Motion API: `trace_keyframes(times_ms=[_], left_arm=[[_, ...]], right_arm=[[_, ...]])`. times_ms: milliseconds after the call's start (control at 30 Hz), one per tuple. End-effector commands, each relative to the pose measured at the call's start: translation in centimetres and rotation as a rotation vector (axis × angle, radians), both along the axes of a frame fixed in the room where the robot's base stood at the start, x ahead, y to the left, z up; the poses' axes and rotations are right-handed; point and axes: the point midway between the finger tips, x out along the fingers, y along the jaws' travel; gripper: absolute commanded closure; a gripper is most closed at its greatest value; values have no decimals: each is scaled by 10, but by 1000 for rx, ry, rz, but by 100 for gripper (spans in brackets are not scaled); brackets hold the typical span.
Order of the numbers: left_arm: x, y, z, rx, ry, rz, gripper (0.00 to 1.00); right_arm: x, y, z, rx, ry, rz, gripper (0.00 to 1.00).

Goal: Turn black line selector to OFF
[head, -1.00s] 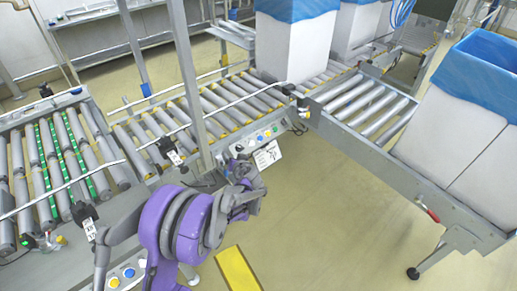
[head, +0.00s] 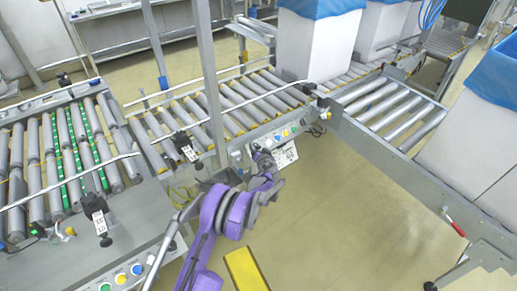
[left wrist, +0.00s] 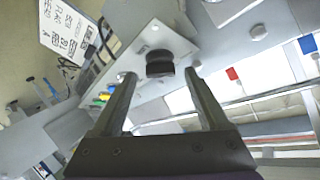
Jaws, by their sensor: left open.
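A black round selector knob (left wrist: 160,63) stands on a light metal plate (left wrist: 150,42) in the left wrist view. My left gripper (left wrist: 159,76) is open, with one finger on each side of the knob. I cannot tell whether the fingertips touch it. In the head view my left gripper (head: 263,160) reaches to the conveyor's front control panel (head: 268,142), beside its coloured buttons. There the knob is hidden or too small to make out. My right gripper is not in view.
A white label sheet (head: 286,156) hangs below the panel, close to my gripper. A metal post (head: 209,80) rises left of it. Roller conveyors (head: 250,97) lie behind, with a white box (head: 318,45) lined in blue. Open floor (head: 350,200) lies right of my arm.

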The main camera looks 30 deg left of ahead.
Motion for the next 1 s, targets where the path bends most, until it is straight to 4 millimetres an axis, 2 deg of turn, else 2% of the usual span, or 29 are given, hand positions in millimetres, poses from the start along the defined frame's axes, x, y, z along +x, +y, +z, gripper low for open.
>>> trace_keyframes(times_ms=[133, 433, 467, 867, 1000], left_arm=[[8, 8, -4, 0, 1, 1, 22], [9, 9, -4, 0, 1, 1, 22], [9, 9, -4, 0, 1, 1, 26], [9, 9, -4, 1, 0, 1, 98], [9, 9, -4, 0, 1, 0, 100]], right_arm=[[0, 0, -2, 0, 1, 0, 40], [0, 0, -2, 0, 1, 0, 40], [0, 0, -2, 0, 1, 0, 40], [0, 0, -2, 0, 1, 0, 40], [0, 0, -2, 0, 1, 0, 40]])
